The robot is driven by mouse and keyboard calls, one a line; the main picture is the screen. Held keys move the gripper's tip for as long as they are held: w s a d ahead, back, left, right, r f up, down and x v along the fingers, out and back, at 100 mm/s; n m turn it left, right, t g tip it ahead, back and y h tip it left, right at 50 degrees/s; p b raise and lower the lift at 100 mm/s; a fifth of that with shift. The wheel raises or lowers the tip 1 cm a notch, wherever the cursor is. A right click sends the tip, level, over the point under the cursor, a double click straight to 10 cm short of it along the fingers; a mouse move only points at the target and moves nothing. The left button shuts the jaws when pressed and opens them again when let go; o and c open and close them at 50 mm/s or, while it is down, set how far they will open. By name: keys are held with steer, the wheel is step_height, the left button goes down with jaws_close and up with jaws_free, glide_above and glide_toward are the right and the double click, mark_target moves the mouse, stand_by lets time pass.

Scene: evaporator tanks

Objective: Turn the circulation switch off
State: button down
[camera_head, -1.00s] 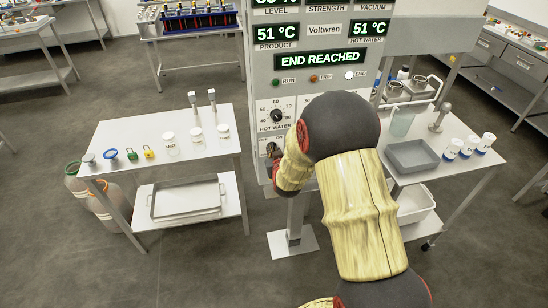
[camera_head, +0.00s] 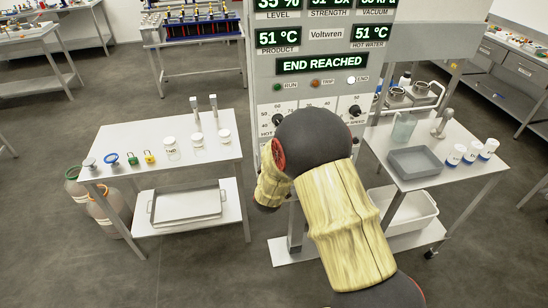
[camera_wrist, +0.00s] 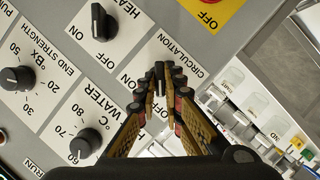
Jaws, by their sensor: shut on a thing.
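In the wrist view, the circulation switch (camera_wrist: 159,70) is a small dark lever on the grey panel, beside the printed word CIRCULATION. My gripper (camera_wrist: 161,88) is shut on this switch, with a fingertip on each side of it. The fingers cover part of the switch and its plate. An ON label shows just left of it. I cannot tell for certain which position the switch points to. In the head view, my arm hides the gripper and this switch.
The heat switch (camera_wrist: 98,22) is close by on the panel, with the water knob (camera_wrist: 85,143) and end strength knob (camera_wrist: 17,78). The display (camera_head: 320,64) reads END REACHED. Side tables stand left (camera_head: 130,140) and right (camera_head: 375,148) of the panel.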

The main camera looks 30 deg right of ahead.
stand_by(0.4)
steer(key=c, duration=1.9)
jaws_free()
steer(key=v, duration=1.2)
steer(key=shift+a, duration=0.15)
steer(key=shift+w, duration=0.1)
